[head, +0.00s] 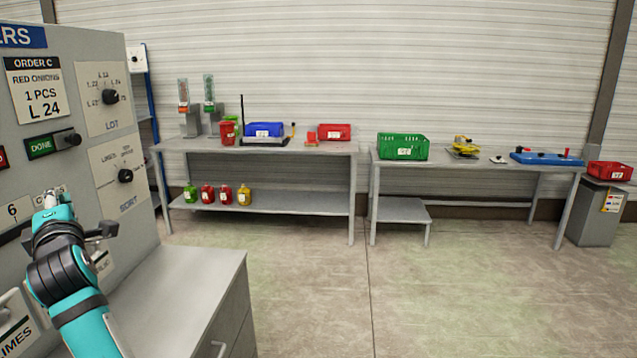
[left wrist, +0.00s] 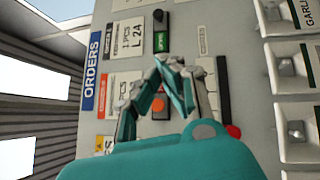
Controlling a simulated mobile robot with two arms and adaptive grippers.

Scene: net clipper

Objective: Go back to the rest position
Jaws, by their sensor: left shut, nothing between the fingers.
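My left gripper (head: 50,200) is shut and empty, in front of the grey panel (head: 80,75) at the left of the head view. In the left wrist view its closed fingers (left wrist: 170,65) point towards the panel face, with a grey strip and an orange-red button (left wrist: 158,103) seen around them. I cannot tell whether the fingers touch the panel. My right gripper is in neither view.
The panel carries an order card (head: 36,90), a green DONE label (head: 41,147), a lot knob (head: 110,97) and a sort knob (head: 125,176). A grey cabinet (head: 190,275) stands below. Two tables with crates (head: 403,147) stand at the back; the floor between is clear.

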